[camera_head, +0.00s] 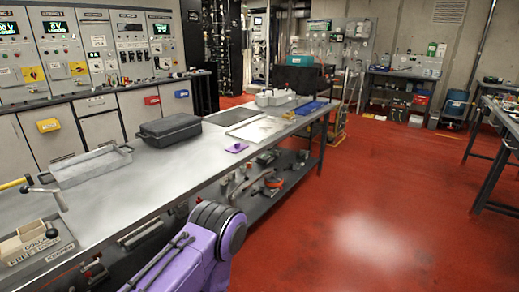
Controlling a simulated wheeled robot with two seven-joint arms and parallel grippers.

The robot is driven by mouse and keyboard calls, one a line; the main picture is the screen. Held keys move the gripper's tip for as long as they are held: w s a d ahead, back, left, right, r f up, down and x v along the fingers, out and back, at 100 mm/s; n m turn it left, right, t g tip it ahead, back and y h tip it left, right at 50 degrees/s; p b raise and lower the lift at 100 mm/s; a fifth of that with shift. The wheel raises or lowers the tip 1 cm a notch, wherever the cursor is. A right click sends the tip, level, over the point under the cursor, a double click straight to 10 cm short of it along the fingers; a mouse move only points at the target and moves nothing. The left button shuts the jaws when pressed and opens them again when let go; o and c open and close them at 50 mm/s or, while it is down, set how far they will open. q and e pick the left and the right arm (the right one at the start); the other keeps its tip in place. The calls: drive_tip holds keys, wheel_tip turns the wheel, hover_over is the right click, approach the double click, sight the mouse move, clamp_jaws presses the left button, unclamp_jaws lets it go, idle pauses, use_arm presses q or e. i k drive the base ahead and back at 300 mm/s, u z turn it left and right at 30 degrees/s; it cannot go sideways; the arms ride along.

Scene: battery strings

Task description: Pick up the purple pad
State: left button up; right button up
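The purple pad (237,147) is a small, flat piece lying on the grey metal workbench (160,185), close to its front edge on the right. A small raised part shows on its top. Nothing covers it, and no gripper is near it. Neither of my grippers is in view. A purple and black arm link of mine shows at the bottom centre, in front of the bench, and its gripper end cannot be seen.
Left of the pad are a black case (170,131) and a grey tray (90,167). A flat light panel (262,130), grey containers (276,98) and a blue tray (311,108) lie beyond it. A lower shelf holds tools. The red floor (390,190) on the right is clear.

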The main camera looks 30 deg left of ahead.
sight(238, 147)
drive_tip(key=z, duration=0.35)
drive_tip(key=i, duration=2.3)
drive_tip(key=u, duration=0.5)
